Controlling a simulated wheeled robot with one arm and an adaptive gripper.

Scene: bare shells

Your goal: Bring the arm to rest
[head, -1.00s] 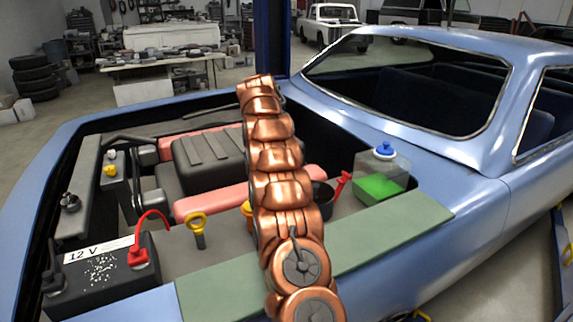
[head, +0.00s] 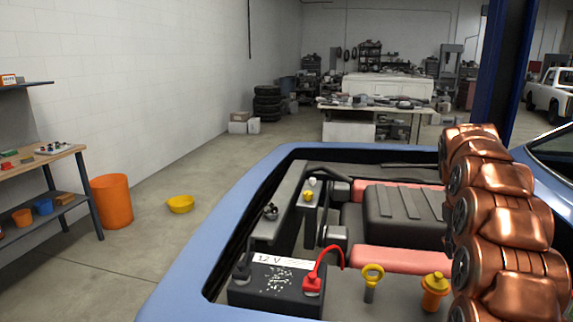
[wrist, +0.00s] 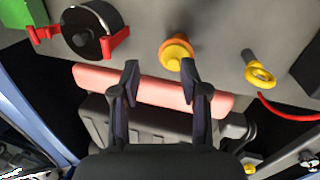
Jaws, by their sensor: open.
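My gripper (wrist: 158,72) shows in the wrist view with its two dark fingers apart and nothing between them. It hangs over the engine bay, above the pink-sided engine block (wrist: 150,88). An orange-yellow cap (wrist: 176,52) lies just beyond the fingertips, toward the right finger; I cannot tell the height gap. In the head view my copper arm stands at the right, over the engine bay, and the gripper itself is hidden there.
At left are a workbench (head: 62,158), an orange bin (head: 112,202) and a yellow bowl (head: 180,204) on open floor.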

